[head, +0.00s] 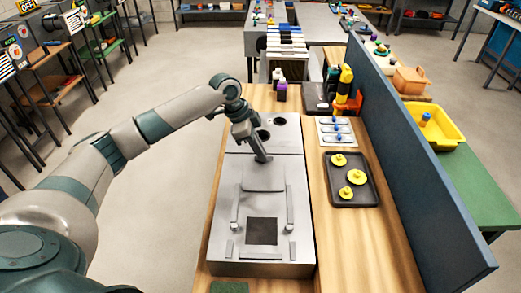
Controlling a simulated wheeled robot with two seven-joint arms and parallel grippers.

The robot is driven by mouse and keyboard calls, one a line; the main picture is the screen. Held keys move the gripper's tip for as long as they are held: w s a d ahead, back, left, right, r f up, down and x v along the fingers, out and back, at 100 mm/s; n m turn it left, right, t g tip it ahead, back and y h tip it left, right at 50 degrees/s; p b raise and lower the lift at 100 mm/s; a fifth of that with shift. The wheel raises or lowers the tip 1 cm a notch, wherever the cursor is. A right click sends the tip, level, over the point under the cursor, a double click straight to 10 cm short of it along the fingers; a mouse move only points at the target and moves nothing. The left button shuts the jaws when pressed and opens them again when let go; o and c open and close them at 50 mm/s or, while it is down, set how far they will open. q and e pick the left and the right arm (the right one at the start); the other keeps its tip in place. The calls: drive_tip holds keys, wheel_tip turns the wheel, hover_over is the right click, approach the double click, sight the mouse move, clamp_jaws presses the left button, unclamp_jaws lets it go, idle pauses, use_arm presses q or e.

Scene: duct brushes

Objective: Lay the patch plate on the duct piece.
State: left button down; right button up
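The duct piece (223,230) is a long silver metal box on the wooden bench, with a dark square opening (262,231) in its near top. The patch plate (264,178) is a thin grey metal sheet over the duct top, beyond the opening and not covering it. My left gripper (263,158) points down at the plate's far edge and appears shut on it. I cannot tell whether the plate touches the duct or is held just above it. My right gripper is not in view.
Slim metal strips (235,209) lie on both sides of the opening. A black tray (366,195) with yellow knobbed discs and a white tray (336,145) with blue-handled pieces are to the right. A tall blue-grey partition (410,160) bounds the bench. Bottles (281,90) stand behind.

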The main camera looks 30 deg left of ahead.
use_arm(q)
drive_tip(key=shift+f, duration=0.1)
drive_tip(key=c, duration=1.9)
unclamp_jaws()
drive_tip(key=shift+c, duration=0.2)
drive_tip(key=b+v, duration=0.3)
drive_tip(key=v, duration=0.9)
